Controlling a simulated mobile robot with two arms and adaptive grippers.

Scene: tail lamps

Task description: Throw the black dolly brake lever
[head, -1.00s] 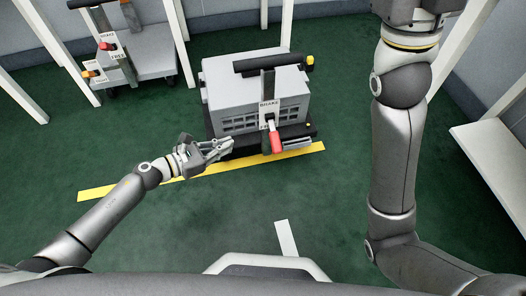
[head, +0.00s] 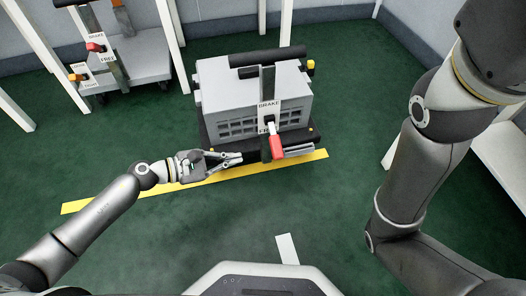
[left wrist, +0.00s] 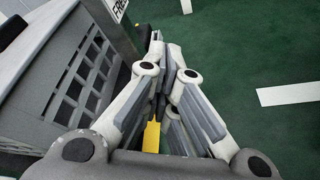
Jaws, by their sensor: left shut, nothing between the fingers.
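The black dolly (head: 222,153) stands on the green floor with a grey vented crate (head: 240,95) on it. Its brake lever (head: 276,146) has a red handle on the front post, between a BRAKE label above and a partly covered FREE label. The handle hangs low, at the FREE end. My left gripper (head: 240,158) is shut and empty, just left of the red handle and apart from it. In the left wrist view its fingers (left wrist: 166,62) are together beside the crate; the red handle does not show there. My right gripper is out of view; only its arm shows.
A second, grey dolly (head: 140,68) with red and orange handles stands at the back left among white posts. A yellow floor stripe (head: 120,197) runs along the front of the black dolly. A white bench is at the right edge.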

